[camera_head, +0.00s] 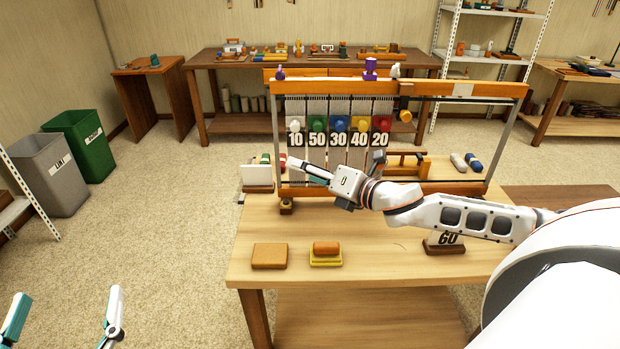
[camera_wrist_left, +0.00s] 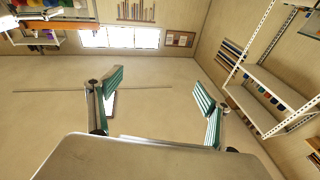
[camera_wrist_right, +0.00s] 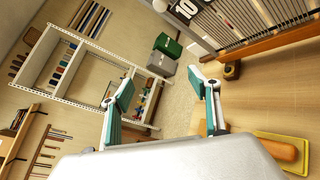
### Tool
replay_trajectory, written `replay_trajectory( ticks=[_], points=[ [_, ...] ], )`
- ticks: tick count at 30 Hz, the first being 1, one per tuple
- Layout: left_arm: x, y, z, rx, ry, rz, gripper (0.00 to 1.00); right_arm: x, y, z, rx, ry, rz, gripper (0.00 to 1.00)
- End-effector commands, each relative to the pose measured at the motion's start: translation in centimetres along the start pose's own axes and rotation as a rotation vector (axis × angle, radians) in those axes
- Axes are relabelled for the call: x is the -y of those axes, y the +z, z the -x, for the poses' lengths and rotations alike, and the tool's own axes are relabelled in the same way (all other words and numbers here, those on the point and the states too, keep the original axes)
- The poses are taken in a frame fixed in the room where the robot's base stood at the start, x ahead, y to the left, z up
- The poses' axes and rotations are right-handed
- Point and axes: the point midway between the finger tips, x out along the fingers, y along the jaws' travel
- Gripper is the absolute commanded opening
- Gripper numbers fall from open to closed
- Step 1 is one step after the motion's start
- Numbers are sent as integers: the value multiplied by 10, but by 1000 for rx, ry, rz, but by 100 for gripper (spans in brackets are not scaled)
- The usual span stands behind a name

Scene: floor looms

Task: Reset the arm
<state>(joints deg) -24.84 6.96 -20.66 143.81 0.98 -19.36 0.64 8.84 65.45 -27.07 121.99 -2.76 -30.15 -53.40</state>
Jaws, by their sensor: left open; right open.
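My left gripper (camera_head: 68,296) shows at the lower left of the head view, over the carpet, with its two fingers apart. In the left wrist view its fingers (camera_wrist_left: 157,80) are spread, with nothing between them. My right arm (camera_head: 465,214) reaches in from the right across the table. My right gripper (camera_head: 292,170) points left in front of the loom (camera_head: 400,88), above the table. In the right wrist view its fingers (camera_wrist_right: 162,80) are spread and empty.
The wooden table (camera_head: 375,265) bears a brown block (camera_head: 270,256), an orange roller (camera_head: 326,247) on a yellow base and a 60 sign (camera_head: 447,240). The loom carries number cards and coloured pieces. Grey (camera_head: 50,172) and green bins (camera_head: 84,142) stand left. Carpet between is clear.

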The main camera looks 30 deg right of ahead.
Motion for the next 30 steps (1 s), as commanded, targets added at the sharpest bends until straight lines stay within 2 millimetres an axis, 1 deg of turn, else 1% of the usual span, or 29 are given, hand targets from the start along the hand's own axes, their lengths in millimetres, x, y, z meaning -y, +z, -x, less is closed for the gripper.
replay_trajectory(
  ticks=[1, 4, 20, 22, 23, 26, 29, 30],
  points=[
    [0, 0, 0, 0, 0, 0, 79, 2, -4, 0, -4, -1, -15, 61],
    [0, 1, 0, 0, 0, 0, 79, 3, -8, 0, -7, -3, -31, 61],
    [0, 1, 0, 0, 0, 0, 79, 4, -8, 0, -7, -3, -37, 61],
    [0, 3, 0, 5, 0, 0, 79, 5, -12, -1, -10, -4, -50, 61],
    [0, 7, 0, 12, 0, -1, 79, 6, -16, -1, -13, -5, -67, 61],
    [0, 31, 2, 58, -2, -3, 79, 15, -43, -1, -35, -17, -186, 61],
    [0, 74, 8, 141, -4, -8, 79, 31, -91, 2, -66, -44, -410, 61],
    [0, 95, 13, 182, -4, -10, 79, 38, -114, 5, -77, -61, -520, 61]
  ],
)
